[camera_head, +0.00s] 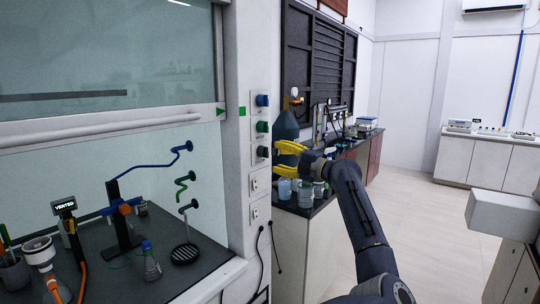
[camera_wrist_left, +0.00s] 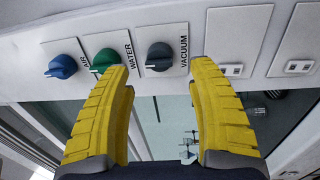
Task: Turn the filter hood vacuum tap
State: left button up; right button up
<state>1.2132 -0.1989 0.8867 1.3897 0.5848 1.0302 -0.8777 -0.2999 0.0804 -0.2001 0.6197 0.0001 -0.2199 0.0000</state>
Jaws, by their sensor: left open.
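The vacuum tap is a dark grey knob (camera_wrist_left: 159,56) beside the printed word VACUUM. In the head view it is the lowest knob (camera_head: 262,151) on the white post of the fume hood. The green WATER knob (camera_wrist_left: 104,60) and the blue AIR knob (camera_wrist_left: 62,66) sit to its left in the wrist view. My left gripper (camera_head: 279,158) has yellow fingers, spread open and empty, just right of the vacuum knob. In the wrist view the knob appears between the two fingertips (camera_wrist_left: 160,70), with no visible contact. The left fingertip partly overlaps the green knob. My right gripper is not in view.
Two sockets (camera_head: 259,181) are below the knobs. A dark bench (camera_head: 300,208) with beakers and a large bottle (camera_head: 286,125) lies behind my gripper.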

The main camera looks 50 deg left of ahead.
pick_arm(q)
jog(key=shift+w+d+f, duration=0.1)
jog(key=shift+w+d, duration=0.1)
jog(key=shift+d, duration=1.1)
jog(key=shift+w+d+f, duration=0.1)
jog(key=shift+w+d, duration=0.1)
jog(key=shift+d, duration=1.05)
